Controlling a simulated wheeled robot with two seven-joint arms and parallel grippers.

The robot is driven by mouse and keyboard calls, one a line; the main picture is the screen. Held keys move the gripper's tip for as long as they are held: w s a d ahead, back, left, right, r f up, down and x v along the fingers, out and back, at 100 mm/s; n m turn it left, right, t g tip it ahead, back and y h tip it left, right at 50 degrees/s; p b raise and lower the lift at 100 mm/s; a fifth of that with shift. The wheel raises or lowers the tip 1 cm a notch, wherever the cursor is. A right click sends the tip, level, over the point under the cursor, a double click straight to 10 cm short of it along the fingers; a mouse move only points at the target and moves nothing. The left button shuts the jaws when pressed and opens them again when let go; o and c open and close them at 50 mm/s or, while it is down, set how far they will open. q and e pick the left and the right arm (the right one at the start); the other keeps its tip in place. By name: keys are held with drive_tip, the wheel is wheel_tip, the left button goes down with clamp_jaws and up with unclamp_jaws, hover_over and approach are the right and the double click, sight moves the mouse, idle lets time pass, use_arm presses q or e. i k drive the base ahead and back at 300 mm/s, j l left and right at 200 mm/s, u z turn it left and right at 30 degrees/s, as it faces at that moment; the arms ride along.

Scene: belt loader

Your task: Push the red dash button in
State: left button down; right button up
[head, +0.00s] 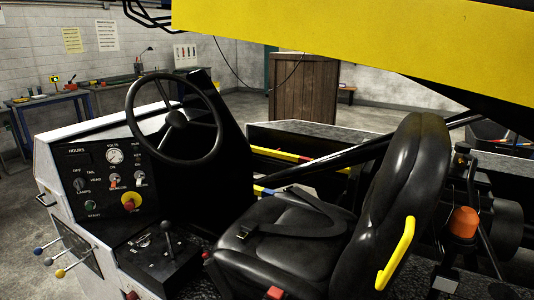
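The red dash button (129,205) sits low on the right part of the black dash panel (80,163), with yellow around it. It is small here, and I cannot tell how far it stands out from the panel. A round white gauge (114,155), switches and a dark knob (80,185) are on the same panel. A small green button (90,204) is to the left of the red one. Neither of my grippers shows in the head view.
The black steering wheel (174,119) stands above and right of the panel. A shift lever (168,240) rises from a black box below it. The black seat (290,240) is at the right. A yellow boom (370,45) crosses the top. Coloured-knob levers (48,260) stick out lower left.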

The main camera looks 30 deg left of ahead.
sight(129, 206)
drive_tip(key=u, duration=2.15)
drive_tip(key=i+j+u, duration=0.2)
drive_tip(key=i+j, duration=0.6)
